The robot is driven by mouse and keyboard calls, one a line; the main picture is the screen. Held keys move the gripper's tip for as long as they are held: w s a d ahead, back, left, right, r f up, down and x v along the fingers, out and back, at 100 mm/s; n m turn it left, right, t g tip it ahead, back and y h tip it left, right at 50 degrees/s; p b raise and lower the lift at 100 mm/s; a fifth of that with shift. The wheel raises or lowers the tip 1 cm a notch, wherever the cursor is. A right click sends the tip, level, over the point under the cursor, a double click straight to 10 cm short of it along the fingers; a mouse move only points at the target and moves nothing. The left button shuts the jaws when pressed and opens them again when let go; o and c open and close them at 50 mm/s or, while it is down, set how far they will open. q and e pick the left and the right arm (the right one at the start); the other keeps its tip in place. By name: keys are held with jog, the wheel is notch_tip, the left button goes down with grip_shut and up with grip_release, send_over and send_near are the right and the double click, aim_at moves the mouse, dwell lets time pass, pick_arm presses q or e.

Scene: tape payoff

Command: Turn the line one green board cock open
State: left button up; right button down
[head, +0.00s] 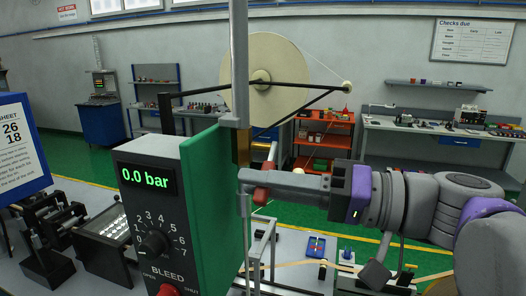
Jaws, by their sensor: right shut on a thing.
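The green board (208,200) stands upright in the middle, seen at a slant, beside a grey control box (150,215). A brass part (243,148) shows at the board's right edge. My right gripper (258,186) reaches in from the right and is shut on a small red handle (262,193) just right of the board; I take it for the cock's handle. The fingers and a grey post hide much of the cock, so its angle is unclear. The box's display (147,180) reads 0.0 bar. My left gripper is not in view.
A dial knob (154,243) and a red bleed knob (168,291) are on the box. A large cream reel (265,75) hangs behind the board. A blue sheet stand (22,150) and black rollers (50,230) stand left. Benches and an orange shelf (324,140) line the wall.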

jog(key=shift+w+d+f+n+p, duration=0.15)
jog(key=shift+w+n+p, duration=0.15)
jog(key=shift+n+p, duration=0.5)
jog(key=shift+w+d+f+n, duration=0.1)
jog(key=shift+w+f+n, duration=0.1)
jog(key=shift+n, duration=0.35)
jog(key=shift+w+f+n, duration=0.1)
jog(key=shift+f+n, duration=0.05)
jog(key=shift+n, duration=0.4)
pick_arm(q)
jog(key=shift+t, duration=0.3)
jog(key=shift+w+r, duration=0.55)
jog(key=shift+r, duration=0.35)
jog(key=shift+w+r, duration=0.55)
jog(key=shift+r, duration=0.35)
pick_arm(e)
jog(key=shift+w+d+f+n, duration=0.2)
jog(key=shift+w+n, duration=0.3)
jog(key=shift+n, duration=0.75)
jog(key=shift+w+d+f+n, duration=0.15)
jog(key=shift+w+n, duration=0.4)
jog(key=shift+n, duration=0.65)
jog(key=shift+w+d+f+n, duration=0.2)
jog(key=shift+w+n, duration=0.3)
jog(key=shift+n, duration=0.75)
jog(key=c, duration=0.8)
grip_release()
jog(key=shift+o, duration=0.2)
jog(key=shift+f, duration=0.1)
